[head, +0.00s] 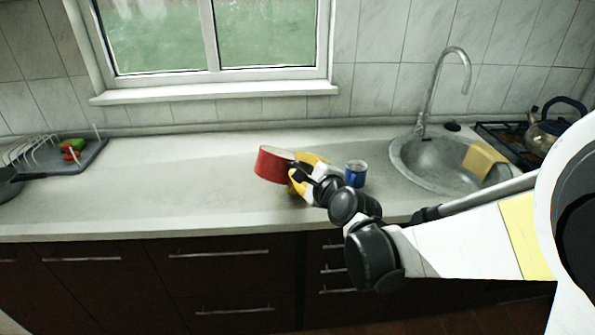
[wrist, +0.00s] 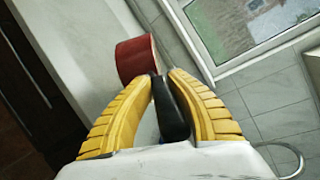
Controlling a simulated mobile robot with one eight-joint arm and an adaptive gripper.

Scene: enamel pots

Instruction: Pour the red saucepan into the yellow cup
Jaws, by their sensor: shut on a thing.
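The red saucepan (head: 272,164) is above or at the counter in the middle of the head view. It also shows in the wrist view (wrist: 138,60), beyond my fingertips, with its black handle (wrist: 172,112) running back between them. My gripper (head: 308,168) is shut on this handle; its yellow fingers lie on both sides of it in the wrist view (wrist: 164,82). The pan looks slightly tilted in the head view; its contents are hidden. I cannot make out a yellow cup for sure; a dark yellow patch below my gripper may be a cup or a finger.
A blue cup (head: 356,174) stands on the counter (head: 190,190) just right of my gripper. The sink (head: 425,168) with its tap and a kettle (head: 546,130) are further right. A dish rack (head: 85,160) is at the far left. The counter left of the pan is clear.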

